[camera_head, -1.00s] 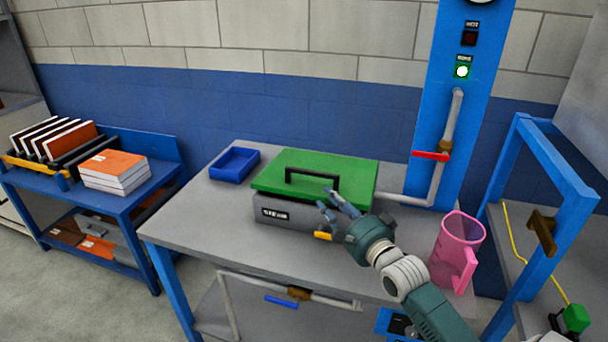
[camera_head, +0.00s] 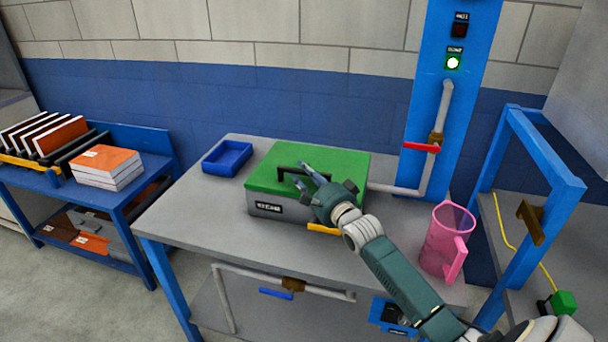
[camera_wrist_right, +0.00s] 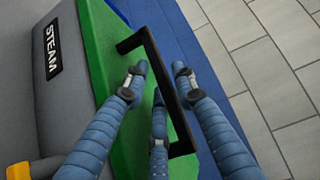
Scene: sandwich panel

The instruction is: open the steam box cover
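The steam box (camera_head: 265,197) is a grey box with a "STEAM" label, standing on the grey table. Its green cover (camera_head: 345,165) lies flat and shut on top. A black bar handle (camera_head: 283,173) stands up from the cover. My right gripper (camera_head: 304,173) is over the cover at the handle, hiding the handle's right part. In the right wrist view my right gripper (camera_wrist_right: 158,76) has its fingers spread on both sides of the handle (camera_wrist_right: 150,46); no firm contact shows. My left gripper is not in view.
A blue tray (camera_head: 206,163) sits left behind the box, and a pink pitcher (camera_head: 440,245) stands to its right. A blue column (camera_head: 424,100) with a pipe and red valve handle (camera_head: 421,147) rises behind. The table's (camera_head: 180,222) left front is clear.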

